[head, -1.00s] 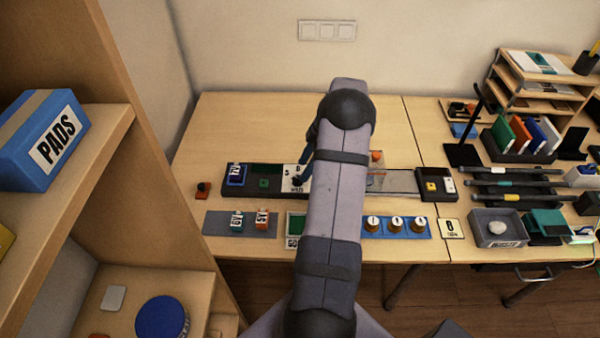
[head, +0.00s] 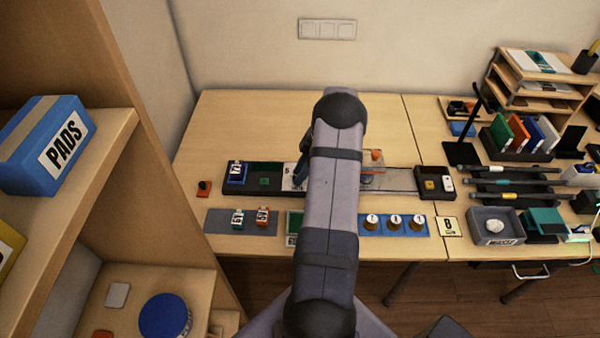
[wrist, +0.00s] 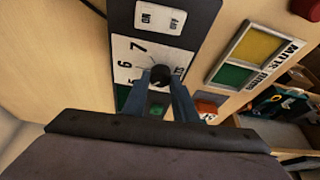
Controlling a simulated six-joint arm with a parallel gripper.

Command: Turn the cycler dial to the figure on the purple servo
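The cycler dial is a black knob (wrist: 160,76) on a white plate (wrist: 125,52) with figures around it; 6 and 7 are readable in the wrist view. The fingers of my gripper (wrist: 162,80) stand on either side of the knob; whether they press on it I cannot tell. In the head view my arm hides the dial and much of its plate (head: 287,176). A dark blue-purple servo (head: 236,171) with a white label sits at the left end of the dark unit; its figure is too small to read surely.
A blue strip (head: 384,231) with several round pieces lies right of my arm. A grey bin (head: 475,226) stands farther right. The table behind the unit is clear.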

